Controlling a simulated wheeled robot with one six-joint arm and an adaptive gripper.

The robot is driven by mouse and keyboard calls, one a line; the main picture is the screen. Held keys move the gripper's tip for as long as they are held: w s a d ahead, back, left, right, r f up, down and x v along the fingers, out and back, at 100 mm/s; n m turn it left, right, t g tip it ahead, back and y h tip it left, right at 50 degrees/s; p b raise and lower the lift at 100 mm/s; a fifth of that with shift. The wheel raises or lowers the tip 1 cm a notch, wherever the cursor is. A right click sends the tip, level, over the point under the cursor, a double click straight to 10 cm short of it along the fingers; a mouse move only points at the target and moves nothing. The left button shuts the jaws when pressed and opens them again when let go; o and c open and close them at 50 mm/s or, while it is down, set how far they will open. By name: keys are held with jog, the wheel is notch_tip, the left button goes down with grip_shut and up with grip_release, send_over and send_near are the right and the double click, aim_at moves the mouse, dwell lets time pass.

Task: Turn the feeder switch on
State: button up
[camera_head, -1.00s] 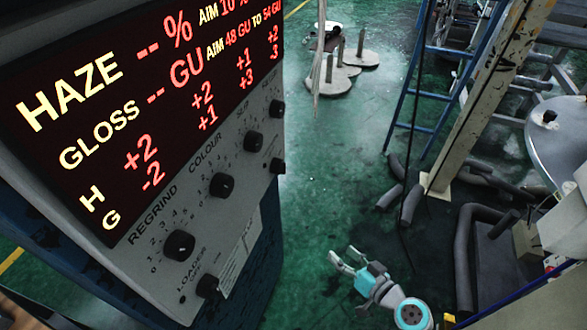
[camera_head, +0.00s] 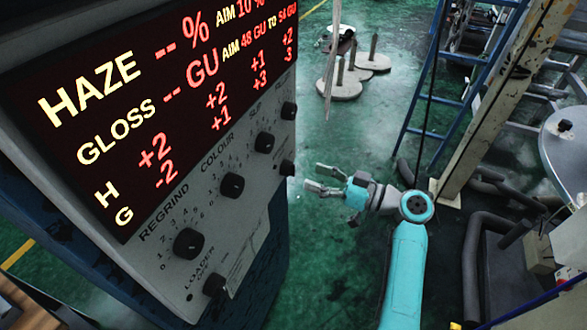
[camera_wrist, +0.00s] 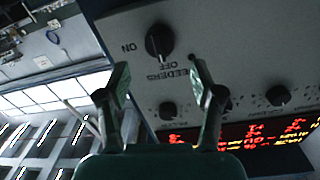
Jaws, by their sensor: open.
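In the head view the switch (camera_head: 287,168) is a small dark knob at the panel's lower right edge. My gripper (camera_head: 319,180) is open and empty, to the right of the panel and apart from it. In the wrist view its two fingers (camera_wrist: 159,74) stand apart, below the switch in the picture, with no contact seen.
The panel also bears the regrind knob (camera_head: 188,243), colour knob (camera_head: 232,185), slip knob (camera_head: 264,142) and loader knob (camera_head: 214,284), below a lit display (camera_head: 130,100). A blue ladder (camera_head: 425,130) and beige post (camera_head: 490,110) stand to the right. Green floor shows between.

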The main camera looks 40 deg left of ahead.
aim_at(295, 170)
jog(key=x, duration=0.6)
jog(key=shift+a, duration=0.3)
jog(key=c, duration=1.1)
